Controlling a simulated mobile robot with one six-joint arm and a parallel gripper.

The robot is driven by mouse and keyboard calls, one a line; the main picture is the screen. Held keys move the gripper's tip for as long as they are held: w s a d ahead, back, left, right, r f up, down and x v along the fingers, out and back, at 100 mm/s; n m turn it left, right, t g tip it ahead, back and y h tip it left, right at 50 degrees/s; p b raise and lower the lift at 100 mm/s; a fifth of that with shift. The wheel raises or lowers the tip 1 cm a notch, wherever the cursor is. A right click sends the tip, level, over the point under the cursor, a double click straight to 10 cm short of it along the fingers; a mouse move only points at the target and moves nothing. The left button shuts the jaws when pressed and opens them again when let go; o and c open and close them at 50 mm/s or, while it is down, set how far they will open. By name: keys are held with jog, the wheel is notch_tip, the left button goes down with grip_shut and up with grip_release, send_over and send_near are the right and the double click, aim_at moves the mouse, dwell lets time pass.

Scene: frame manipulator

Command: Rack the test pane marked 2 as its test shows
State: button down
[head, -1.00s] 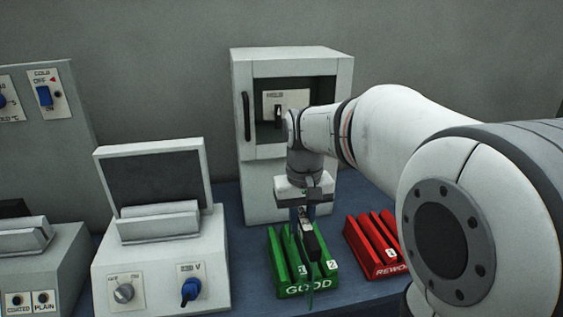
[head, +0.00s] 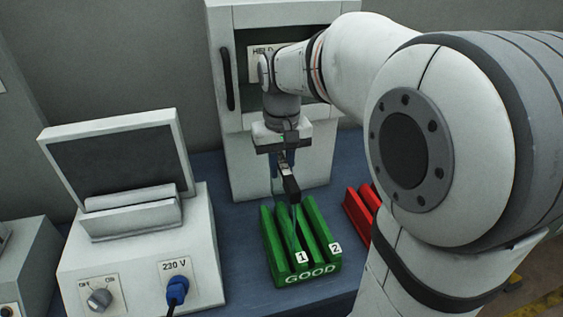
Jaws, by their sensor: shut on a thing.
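My gripper (head: 283,176) points down above the back of the green GOOD rack (head: 306,281). It is shut on a dark clip-like piece (head: 290,189), which seems to be the top of a thin pane. The pane's glass is hard to make out against the green ribs; its number mark does not show. I cannot tell whether its lower edge is between the ribs or above them. The rack's slots carry the labels 1 (head: 302,258) and 2 (head: 335,248). The red rack (head: 359,214) is mostly hidden behind my arm.
A white cabinet (head: 300,165) with an open front recess stands behind my gripper. Blue bench top is clear between tester and green rack.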

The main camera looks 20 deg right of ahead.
aim_at(282, 205)
jog(key=shift+f+b, duration=3.9)
jog(key=shift+f, duration=1.7)
jog(key=shift+f+b, duration=0.35)
jog(key=shift+f, duration=0.25)
jog(key=c, duration=1.2)
grip_release()
jog(key=shift+s, duration=0.1)
notch_tip(282, 205, up, 8)
jog(key=shift+f, duration=0.1)
